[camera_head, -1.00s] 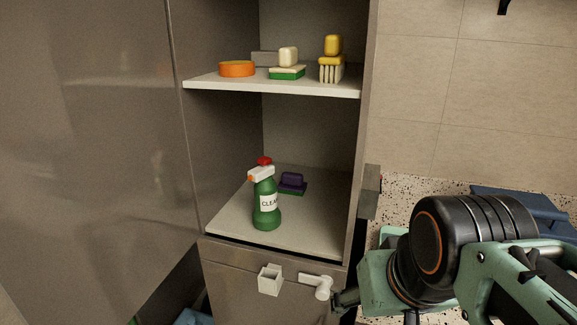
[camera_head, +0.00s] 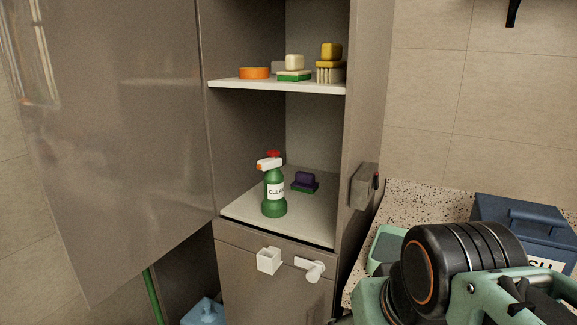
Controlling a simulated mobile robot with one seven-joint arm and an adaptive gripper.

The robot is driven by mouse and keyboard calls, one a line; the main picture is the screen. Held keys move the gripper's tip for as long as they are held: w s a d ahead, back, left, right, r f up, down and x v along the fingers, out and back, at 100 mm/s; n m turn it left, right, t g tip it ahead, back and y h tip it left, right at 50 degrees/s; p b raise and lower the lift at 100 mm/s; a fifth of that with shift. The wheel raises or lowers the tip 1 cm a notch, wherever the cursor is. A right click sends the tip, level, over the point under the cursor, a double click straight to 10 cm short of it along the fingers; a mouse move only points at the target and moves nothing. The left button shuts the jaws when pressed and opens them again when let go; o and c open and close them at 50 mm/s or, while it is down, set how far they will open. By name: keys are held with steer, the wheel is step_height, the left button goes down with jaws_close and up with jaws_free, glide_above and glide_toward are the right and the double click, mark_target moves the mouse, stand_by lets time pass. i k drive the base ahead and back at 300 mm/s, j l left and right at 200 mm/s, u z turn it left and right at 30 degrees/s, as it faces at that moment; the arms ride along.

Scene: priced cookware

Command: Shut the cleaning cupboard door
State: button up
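The cleaning cupboard door (camera_head: 110,130) is the large glossy grey-brown panel on the left. It stands open, swung out from the cupboard's left side. The open cupboard (camera_head: 362,110) shows two pale shelves. On the lower shelf stand a green spray bottle (camera_head: 274,196) with a red top and a purple-and-green scrubber (camera_head: 304,181). On the upper shelf are an orange round item (camera_head: 255,73), sponges (camera_head: 294,68) and a yellow brush (camera_head: 330,66). My arm's wrist fills the lower right, right of the cupboard and away from the door. My gripper's fingers are out of the picture.
Below the shelves, a lower front panel carries a white block (camera_head: 268,260) and a white lever handle (camera_head: 310,269). A grey box (camera_head: 364,187) is on the cupboard's right side. A speckled counter (camera_head: 408,205) holds a blue bin (camera_head: 520,225). A light blue item (camera_head: 203,312) and green pole (camera_head: 154,296) are under the door.

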mark_target(107, 96)
steer(key=k+j, duration=0.1)
steer(key=j, duration=0.35)
steer(key=j+z, duration=0.1)
steer(key=j, duration=0.4)
steer(key=k+j, duration=0.15)
steer(key=j, duration=0.3)
steer(key=k+j+z, duration=0.1)
steer(key=j, duration=0.35)
steer(key=k+l+z, duration=0.1)
steer(key=i, duration=0.15)
steer(key=l+u, duration=0.05)
